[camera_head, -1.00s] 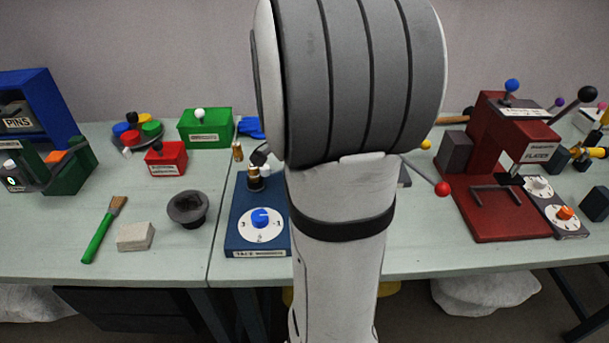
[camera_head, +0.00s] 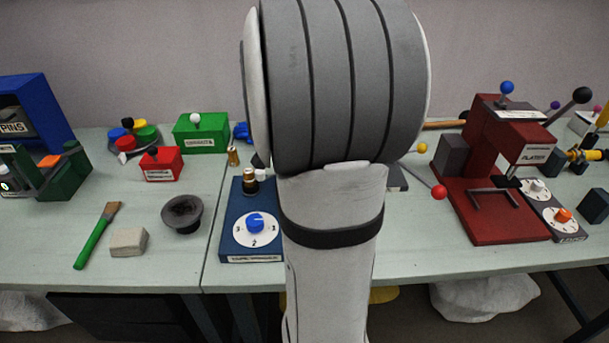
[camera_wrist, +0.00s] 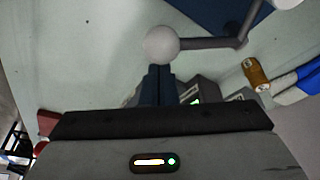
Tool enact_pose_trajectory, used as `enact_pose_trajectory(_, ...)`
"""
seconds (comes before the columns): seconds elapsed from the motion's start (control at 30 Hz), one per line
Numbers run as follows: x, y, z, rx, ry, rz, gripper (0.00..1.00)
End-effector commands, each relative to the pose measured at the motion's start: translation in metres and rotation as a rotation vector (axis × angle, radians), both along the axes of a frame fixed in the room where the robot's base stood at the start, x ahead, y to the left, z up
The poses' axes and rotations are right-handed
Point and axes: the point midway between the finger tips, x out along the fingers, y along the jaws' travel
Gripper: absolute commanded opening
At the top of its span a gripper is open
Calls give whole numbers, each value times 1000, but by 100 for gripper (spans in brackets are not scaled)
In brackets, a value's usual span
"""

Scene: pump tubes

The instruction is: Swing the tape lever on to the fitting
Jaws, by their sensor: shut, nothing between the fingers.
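The blue tape wrapper (camera_head: 238,234) stands left of my arm in the head view, with a blue dial on its front. A brass fitting (camera_head: 249,182) stands upright on it behind the dial. In the wrist view a grey lever (camera_wrist: 210,43) ends in a white ball knob (camera_wrist: 161,44), over the pale bench. My gripper (camera_wrist: 158,70) is shut and empty, its tips right at the knob's near side. I cannot tell whether they touch it. My arm hides the gripper and part of the wrapper in the head view.
A separate brass piece (camera_head: 233,156) stands behind the wrapper. A dark funnel-like cup (camera_head: 182,213), a pale block (camera_head: 129,241) and a green brush (camera_head: 96,236) lie to the left. A red press (camera_head: 482,190) stands at right.

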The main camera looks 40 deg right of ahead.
Motion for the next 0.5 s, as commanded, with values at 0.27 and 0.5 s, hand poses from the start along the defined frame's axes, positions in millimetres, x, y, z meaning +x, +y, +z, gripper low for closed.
enact_pose_trajectory(0.27,1,-11,39,-6,-9,2,0)
enact_pose_trajectory(0.5,3,3,79,-5,-7,4,0)
